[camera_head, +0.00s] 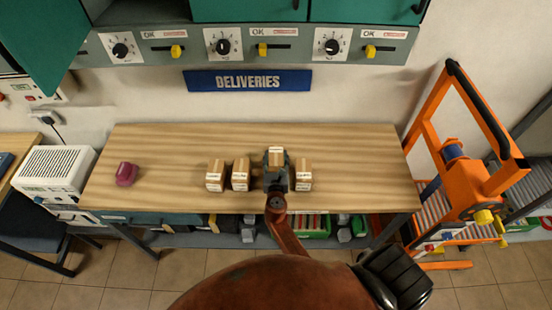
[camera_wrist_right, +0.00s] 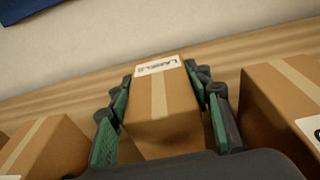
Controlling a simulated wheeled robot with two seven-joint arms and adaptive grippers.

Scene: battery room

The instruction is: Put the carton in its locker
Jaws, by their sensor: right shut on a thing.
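My right gripper (camera_head: 276,172) reaches over the wooden bench and is shut on a brown carton (camera_head: 276,155). In the right wrist view the carton (camera_wrist_right: 160,108) sits between the two green-padded fingers (camera_wrist_right: 163,88), with a white label on its far edge. I cannot tell whether it is clear of the bench. Two cartons (camera_head: 215,176) (camera_head: 240,175) stand left of it and one (camera_head: 304,175) stands right. Green lockers (camera_head: 248,8) hang above, with dials and yellow latches below. The left locker door (camera_head: 42,38) hangs open. My left gripper is out of view.
The wooden bench (camera_head: 360,165) is clear on its right side. A dark pink object (camera_head: 126,174) lies at its left. A blue DELIVERIES sign (camera_head: 247,81) is on the wall. An orange lifting frame (camera_head: 460,170) stands right, a white unit (camera_head: 55,170) left.

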